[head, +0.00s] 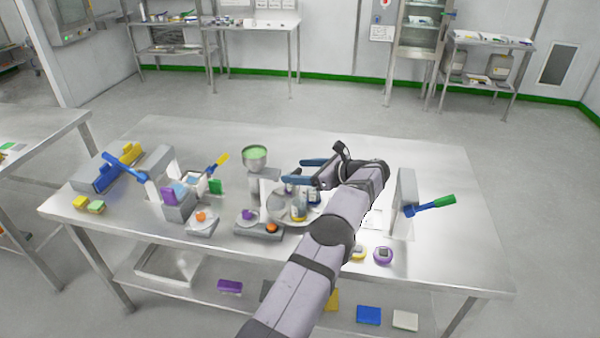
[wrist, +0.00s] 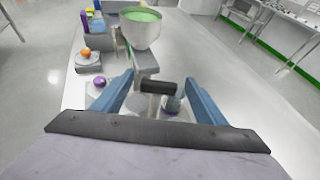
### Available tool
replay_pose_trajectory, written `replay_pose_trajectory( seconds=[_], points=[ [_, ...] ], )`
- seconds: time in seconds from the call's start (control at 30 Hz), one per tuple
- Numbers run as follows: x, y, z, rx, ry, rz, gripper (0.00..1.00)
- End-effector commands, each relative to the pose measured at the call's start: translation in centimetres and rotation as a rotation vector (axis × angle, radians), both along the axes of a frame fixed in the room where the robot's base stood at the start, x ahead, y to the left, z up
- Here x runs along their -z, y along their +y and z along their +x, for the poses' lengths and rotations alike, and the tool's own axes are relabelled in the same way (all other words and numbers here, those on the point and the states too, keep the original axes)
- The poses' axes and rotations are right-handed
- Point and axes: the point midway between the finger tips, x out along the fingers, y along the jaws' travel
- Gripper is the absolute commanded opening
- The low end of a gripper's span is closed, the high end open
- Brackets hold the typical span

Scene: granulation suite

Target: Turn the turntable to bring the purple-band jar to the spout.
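The pale round turntable (head: 276,208) stands on the steel table, partly hidden by my arm. Several small jars stand on it. One jar near its front (head: 298,211) shows a yellowish band. A small purplish patch (head: 289,188) shows behind it, but I cannot tell whether it is the purple-band jar. The spout stand (head: 263,180) carries a metal hopper (head: 255,163) with green contents. The hopper also shows in the wrist view (wrist: 140,33). My gripper (head: 304,172) is open above the turntable, blue fingers spread.
A grey upright bracket with a green-tipped lever (head: 432,205) stands right. The table's back right (head: 440,165) is clear.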

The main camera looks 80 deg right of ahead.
Motion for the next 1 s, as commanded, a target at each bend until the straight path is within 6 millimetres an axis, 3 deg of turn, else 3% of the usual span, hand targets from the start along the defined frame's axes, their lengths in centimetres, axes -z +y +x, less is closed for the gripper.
replay_pose_trajectory(
  seconds=[0.27,0.43,1.0],
  points=[
    [0.2,0.1,0.0,-0.001,0.002,0.003,0.66],
    [-0.8,0.0,-0.1,-0.001,0.003,-0.001,0.66],
    [-9.0,0.0,0.0,-0.001,0.002,0.001,0.66]
  ],
)
